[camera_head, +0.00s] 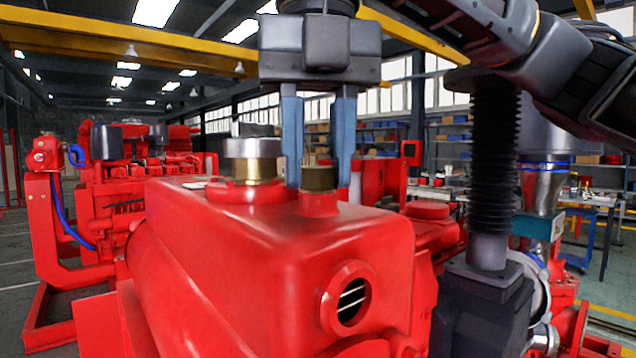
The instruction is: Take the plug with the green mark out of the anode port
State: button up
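My gripper (319,183) points straight down over the top of the red housing (270,225), its two blue-grey fingers spread apart. A short dull olive-brown plug (319,179) stands upright in a raised red boss (318,203) on the housing. The fingertips are level with this plug, one towards each side of it. I cannot tell whether they touch it or stand behind it. No green mark shows clearly on it, and no label names the anode port.
A silver cap on a brass neck (253,160) stands close left of my gripper. A round port with bright fins inside (347,298) opens in the housing's front. A black ribbed column (493,160) rises at right. Another red engine (110,190) stands left; shelves (450,135) line the back.

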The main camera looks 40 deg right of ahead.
grip_shut()
dwell(0.4)
jog(key=n, duration=1.1)
jog(key=shift+n, duration=0.3)
jog(key=n, duration=0.5)
jog(key=shift+r+n, duration=0.1)
jog(key=shift+n, duration=0.3)
jog(key=n, duration=0.6)
jog(key=shift+n, duration=0.3)
